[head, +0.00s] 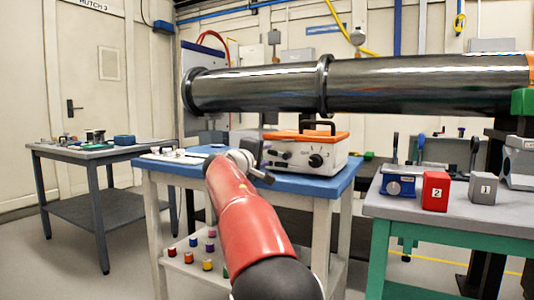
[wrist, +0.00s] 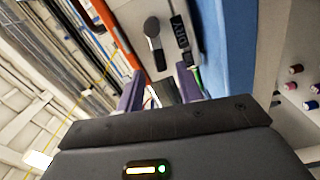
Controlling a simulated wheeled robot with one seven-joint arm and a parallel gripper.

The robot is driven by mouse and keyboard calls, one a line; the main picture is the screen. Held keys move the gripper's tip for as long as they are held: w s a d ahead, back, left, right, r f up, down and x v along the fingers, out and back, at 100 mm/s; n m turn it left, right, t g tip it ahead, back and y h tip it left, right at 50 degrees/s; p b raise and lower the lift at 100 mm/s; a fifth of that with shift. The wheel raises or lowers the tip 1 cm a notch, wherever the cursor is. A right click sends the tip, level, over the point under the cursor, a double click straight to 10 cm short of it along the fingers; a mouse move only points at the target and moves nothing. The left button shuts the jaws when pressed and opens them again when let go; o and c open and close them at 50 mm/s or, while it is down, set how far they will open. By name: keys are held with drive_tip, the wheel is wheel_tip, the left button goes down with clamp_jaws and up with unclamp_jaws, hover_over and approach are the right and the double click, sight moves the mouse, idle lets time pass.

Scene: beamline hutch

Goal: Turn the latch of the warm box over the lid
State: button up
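The warm box (head: 335,157) is white with an orange lid (head: 307,136) and a black top handle. It stands on the blue-topped table, with a round black knob (head: 316,160) on its front. In the wrist view, the box front (wrist: 133,22) runs beside the orange lid edge (wrist: 112,35). A grey lever (wrist: 153,35) with a rounded end, seemingly the latch, lies on it near a dark lettered label. My gripper (head: 262,165) is at the box's left front. Its two purplish fingers (wrist: 158,92) are apart, with no visible grip on the lever. A dark piece shows between them.
The blue tabletop (head: 213,151) carries light-coloured items left of the box. A large dark pipe (head: 260,88) crosses above and behind. A red block (head: 435,191) and a grey block (head: 483,188) stand on the right bench. Coloured bobbins sit on the shelf below.

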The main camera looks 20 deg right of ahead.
sight(272, 153)
drive_tip(key=shift+p+x, duration=0.35)
drive_tip(key=shift+x, duration=1.35)
drive_tip(key=shift+c, duration=0.3)
clamp_jaws()
